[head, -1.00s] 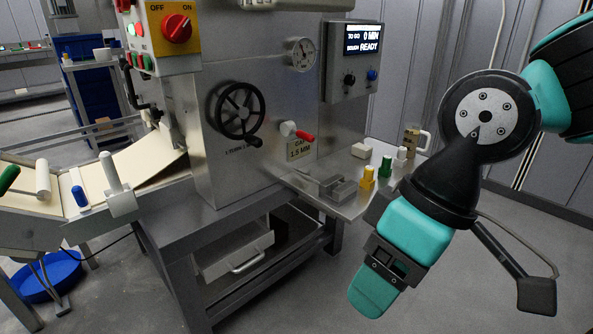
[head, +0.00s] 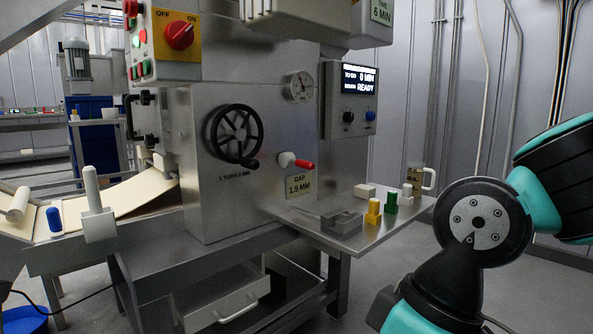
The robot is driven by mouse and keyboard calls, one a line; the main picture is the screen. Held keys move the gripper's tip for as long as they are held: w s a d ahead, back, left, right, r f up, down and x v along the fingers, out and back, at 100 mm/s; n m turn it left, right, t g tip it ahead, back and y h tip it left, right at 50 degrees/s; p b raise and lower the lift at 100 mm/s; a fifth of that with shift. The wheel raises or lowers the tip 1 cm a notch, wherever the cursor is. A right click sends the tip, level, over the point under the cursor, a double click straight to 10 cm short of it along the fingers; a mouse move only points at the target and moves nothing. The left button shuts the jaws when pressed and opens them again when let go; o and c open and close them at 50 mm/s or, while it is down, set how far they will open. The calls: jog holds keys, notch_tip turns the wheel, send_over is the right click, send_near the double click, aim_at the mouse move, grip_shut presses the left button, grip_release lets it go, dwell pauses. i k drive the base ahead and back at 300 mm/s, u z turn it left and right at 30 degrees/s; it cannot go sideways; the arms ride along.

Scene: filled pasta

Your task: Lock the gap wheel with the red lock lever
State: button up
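The gap wheel (head: 235,134) is a black handwheel with a crank knob on the front of the grey machine. My arm stands at the lower right, well apart from the wheel and lever. My gripper is below the picture's edge and does not show now.
A side shelf (head: 335,236) right of the lever holds yellow, green and white pieces (head: 391,203), a grey metal block (head: 342,221) and a mug (head: 421,179). A display box (head: 351,100) reads 0 MIN, READY. An open drawer (head: 238,303) juts out below. Dough lies on the belt at left.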

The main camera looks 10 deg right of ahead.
aim_at(285, 159)
jog(key=k, duration=0.5)
jog(key=u, duration=2.25)
jog(key=i, duration=1.2)
jog(key=z, duration=2)
